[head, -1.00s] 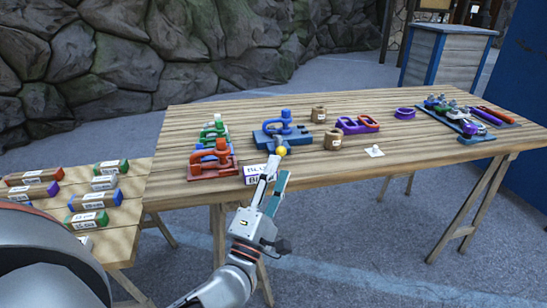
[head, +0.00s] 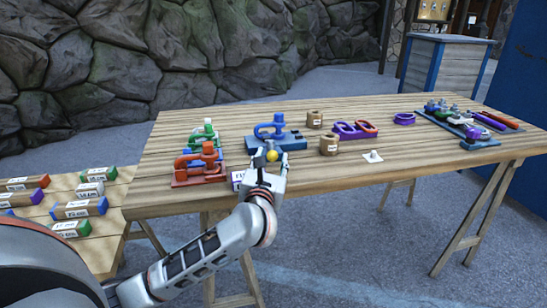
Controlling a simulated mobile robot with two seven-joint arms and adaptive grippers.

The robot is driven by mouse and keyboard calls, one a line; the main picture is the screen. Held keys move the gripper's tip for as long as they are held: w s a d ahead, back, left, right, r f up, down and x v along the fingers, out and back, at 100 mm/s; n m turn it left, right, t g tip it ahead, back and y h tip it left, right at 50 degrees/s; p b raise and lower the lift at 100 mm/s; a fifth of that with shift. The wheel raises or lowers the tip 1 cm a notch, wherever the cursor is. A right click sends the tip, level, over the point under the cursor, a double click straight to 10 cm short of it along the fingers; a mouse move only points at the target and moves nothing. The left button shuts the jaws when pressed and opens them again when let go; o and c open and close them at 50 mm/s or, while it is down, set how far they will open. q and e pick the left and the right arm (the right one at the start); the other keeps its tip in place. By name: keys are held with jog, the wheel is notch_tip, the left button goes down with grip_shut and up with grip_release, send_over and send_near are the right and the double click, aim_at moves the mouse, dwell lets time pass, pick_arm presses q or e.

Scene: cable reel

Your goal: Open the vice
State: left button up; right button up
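The blue vice (head: 285,142) stands on the wooden table, left of its middle, with a blue clamp-like frame on top. A yellow ball knob (head: 272,156) is at its near side. My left gripper (head: 270,164) is at the table's front part, just in front of the vice. Its two fingers are apart, pointing away from me, with the yellow knob between or just beyond their tips. I cannot tell whether they touch it. The gripper hides part of the vice's near side and a purple-ended box. My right gripper is not in view.
Red (head: 200,172), blue and green clamp-like fixtures stand close left of the gripper on the wooden table (head: 330,180). Brown cylinders (head: 328,144), a purple and red piece (head: 355,128) and a small white peg (head: 372,156) lie to the right. Labelled boxes sit on a side table.

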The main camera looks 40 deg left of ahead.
pick_arm(q)
jog(key=shift+x, duration=0.8)
jog(key=shift+w, duration=0.15)
grip_shut()
